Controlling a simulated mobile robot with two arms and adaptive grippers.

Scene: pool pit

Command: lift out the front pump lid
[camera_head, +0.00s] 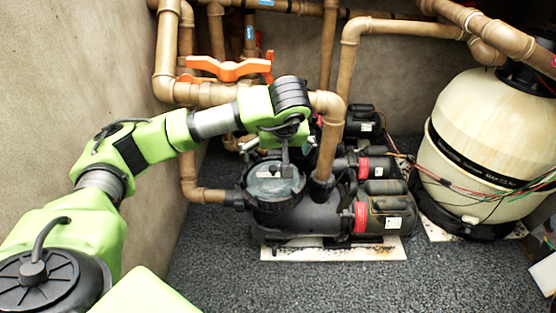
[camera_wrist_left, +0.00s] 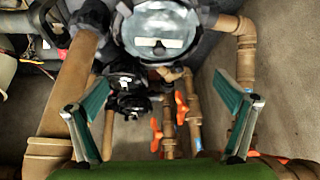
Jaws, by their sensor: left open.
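The front pump (camera_head: 310,218) stands on a pale slab, and its round, clear front pump lid (camera_head: 274,184) sits on top of the strainer pot. In the left wrist view the lid (camera_wrist_left: 160,30) is at the top, a glassy disc with a pale label in a dark ring. My left gripper (camera_head: 280,155) is just above the lid and partly covers its far side. The left wrist view shows its two teal fingers (camera_wrist_left: 162,105) spread wide with nothing between them. I cannot tell whether a finger touches the lid. My right gripper is not in view.
Brown pipes (camera_head: 345,70) with an orange-handled valve (camera_head: 228,68) run behind and beside my left arm. A vertical pipe rises close right of the lid. More pumps (camera_head: 362,122) stand behind. A large beige filter tank (camera_head: 485,140) with loose wires is at right. The front gravel floor (camera_head: 330,285) is clear.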

